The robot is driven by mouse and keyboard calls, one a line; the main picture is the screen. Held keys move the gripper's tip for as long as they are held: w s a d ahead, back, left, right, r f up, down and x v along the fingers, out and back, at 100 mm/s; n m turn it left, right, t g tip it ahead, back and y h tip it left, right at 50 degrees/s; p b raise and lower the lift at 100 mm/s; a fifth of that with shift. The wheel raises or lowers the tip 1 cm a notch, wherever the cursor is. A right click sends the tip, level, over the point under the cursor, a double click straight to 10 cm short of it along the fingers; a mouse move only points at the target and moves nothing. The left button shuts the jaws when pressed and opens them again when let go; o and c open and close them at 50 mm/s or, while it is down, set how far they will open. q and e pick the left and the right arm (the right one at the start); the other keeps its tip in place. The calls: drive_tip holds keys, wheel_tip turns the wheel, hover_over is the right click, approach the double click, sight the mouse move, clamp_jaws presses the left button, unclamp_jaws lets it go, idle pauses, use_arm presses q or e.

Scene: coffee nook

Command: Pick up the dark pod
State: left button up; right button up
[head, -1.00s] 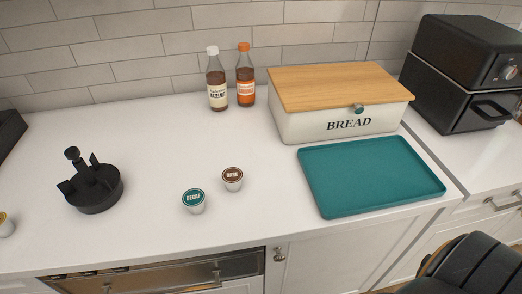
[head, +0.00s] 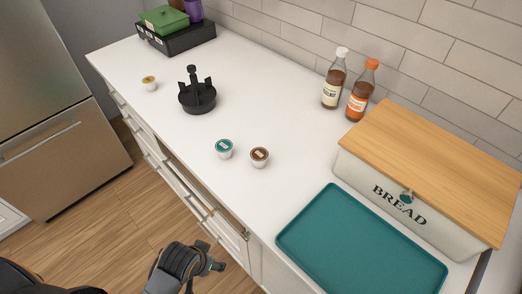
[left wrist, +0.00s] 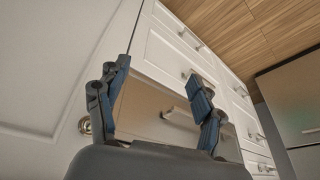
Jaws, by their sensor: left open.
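The dark pod (head: 260,157), a small white cup with a brown lid, stands upright on the white counter in the head view. A teal-lidded decaf pod (head: 224,148) stands just to its left. My left gripper (head: 209,266) is open and empty, low in front of the counter and below its top, apart from both pods. In the left wrist view its two fingers (left wrist: 160,85) are spread before white drawer fronts, and no pod shows there. My right gripper is not in view.
A gold-lidded pod (head: 149,85) and a black pod holder (head: 198,97) stand farther left. A teal tray (head: 345,250) and a bread box (head: 400,200) are at right, two bottles (head: 345,90) behind. The counter around the dark pod is mostly clear.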

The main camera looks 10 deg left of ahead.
use_arm(q)
wheel_tip(320, 180, up, 14)
drive_tip(key=w+t+p, duration=0.2)
drive_tip(key=w, duration=0.1)
drive_tip(key=m+t+h, duration=0.2)
drive_tip(key=t+h, duration=0.2)
drive_tip(key=t, duration=0.2)
approach(259, 155)
drive_tip(key=s+a, duration=0.2)
drive_tip(key=s, duration=0.1)
drive_tip(key=shift+a+r, duration=0.15)
drive_tip(key=shift+a, duration=0.1)
drive_tip(key=shift+h, duration=0.4)
drive_tip(key=x, duration=0.2)
drive_tip(key=r+p+x, duration=0.1)
drive_tip(key=x, duration=0.5)
drive_tip(key=shift+w+d+p, duration=0.35)
drive_tip(key=shift+w+d, duration=0.05)
drive_tip(key=shift+p+x, duration=0.9)
drive_tip(key=shift+x, duration=1.5)
drive_tip(key=shift+w+d+f, duration=0.1)
drive_tip(key=shift+w+f, duration=0.1)
drive_tip(key=shift+w, duration=0.05)
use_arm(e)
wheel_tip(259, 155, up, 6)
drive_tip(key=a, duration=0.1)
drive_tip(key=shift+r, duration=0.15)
